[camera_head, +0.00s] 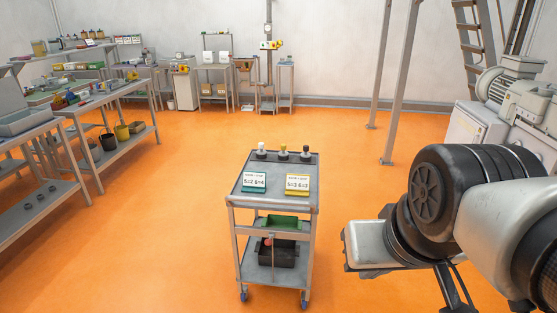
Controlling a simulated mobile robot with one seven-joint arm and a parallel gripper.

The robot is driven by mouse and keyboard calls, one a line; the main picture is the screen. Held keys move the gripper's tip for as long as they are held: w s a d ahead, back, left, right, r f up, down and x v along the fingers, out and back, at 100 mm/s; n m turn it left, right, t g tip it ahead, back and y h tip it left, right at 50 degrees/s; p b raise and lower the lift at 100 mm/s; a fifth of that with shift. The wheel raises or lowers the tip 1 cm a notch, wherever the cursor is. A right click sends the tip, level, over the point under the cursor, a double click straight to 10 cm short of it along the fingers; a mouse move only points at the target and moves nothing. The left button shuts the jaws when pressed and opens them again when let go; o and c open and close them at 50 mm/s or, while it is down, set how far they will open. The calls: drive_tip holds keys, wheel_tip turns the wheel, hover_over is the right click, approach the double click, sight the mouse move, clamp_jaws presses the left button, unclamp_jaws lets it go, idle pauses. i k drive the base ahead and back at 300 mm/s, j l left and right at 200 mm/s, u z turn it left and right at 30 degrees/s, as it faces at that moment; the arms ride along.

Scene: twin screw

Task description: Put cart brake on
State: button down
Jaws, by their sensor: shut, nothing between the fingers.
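The cart (277,208) is a grey metal trolley with a top tray and lower shelves, standing on the orange floor at the centre. A thin upright lever with a small red knob (268,242) shows at its near side, in front of a dark box on the lower shelf. It looks like the brake, but it is too small to tell its setting. Blue casters (244,296) show at the cart's feet. My gripper (456,292) is at the lower right, to the right of the cart and apart from it. It is shut and empty, partly cut off by the bottom edge.
The cart's top carries three small knobbed items (283,153), a green-based card (254,182) and a yellow-based card (297,184). A green tray (281,222) sits below. Workbenches (112,98) line the left. A grey post (400,85) stands behind right. Floor around the cart is clear.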

sight(268, 242)
drive_tip(key=i+l+z, duration=0.1)
drive_tip(key=i, duration=1.45)
